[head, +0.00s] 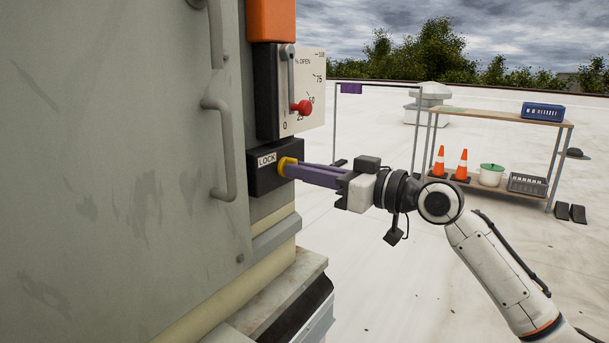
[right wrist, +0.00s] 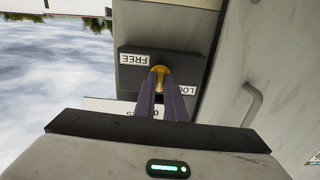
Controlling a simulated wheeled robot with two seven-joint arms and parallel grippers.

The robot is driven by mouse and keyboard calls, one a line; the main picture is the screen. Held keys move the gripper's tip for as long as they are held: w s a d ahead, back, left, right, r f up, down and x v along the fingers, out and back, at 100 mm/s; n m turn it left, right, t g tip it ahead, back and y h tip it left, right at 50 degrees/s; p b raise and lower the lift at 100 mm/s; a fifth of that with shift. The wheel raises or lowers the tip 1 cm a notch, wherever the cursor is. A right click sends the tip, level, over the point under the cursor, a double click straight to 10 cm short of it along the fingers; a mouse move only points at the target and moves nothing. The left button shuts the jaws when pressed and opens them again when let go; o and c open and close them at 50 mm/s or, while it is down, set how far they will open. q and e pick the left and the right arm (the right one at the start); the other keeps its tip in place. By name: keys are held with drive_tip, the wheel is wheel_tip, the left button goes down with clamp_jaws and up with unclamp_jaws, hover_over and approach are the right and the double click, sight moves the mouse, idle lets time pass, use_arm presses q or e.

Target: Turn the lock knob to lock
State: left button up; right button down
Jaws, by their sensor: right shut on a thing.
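The yellow lock knob (head: 286,167) sticks out of a dark box (head: 264,184) on the side of the grey cabinet. A white LOCK label (head: 266,159) is on the box's face. My right gripper (head: 292,169) comes in from the right, its purple fingers shut on the knob. In the right wrist view the yellow knob (right wrist: 160,75) sits between the fingertips (right wrist: 160,88), with a FREE label (right wrist: 134,59) to its left. A second white label right of the knob is partly hidden by a finger. The knob's exact angle is hard to tell. My left gripper is not in view.
Just above the box is a % OPEN scale plate (head: 313,85) with a red-balled lever (head: 302,107). The grey cabinet door (head: 120,170) with a bar handle (head: 230,150) stands close on the left.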

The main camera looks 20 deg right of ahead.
idle(0.4)
drive_tip(key=c, duration=1.8)
unclamp_jaws()
use_arm(q)
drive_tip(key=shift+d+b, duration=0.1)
drive_tip(key=shift+b, duration=0.25)
use_arm(e)
drive_tip(key=v, duration=1)
drive_tip(key=shift+s+d, duration=0.1)
drive_tip(key=shift+s, duration=0.05)
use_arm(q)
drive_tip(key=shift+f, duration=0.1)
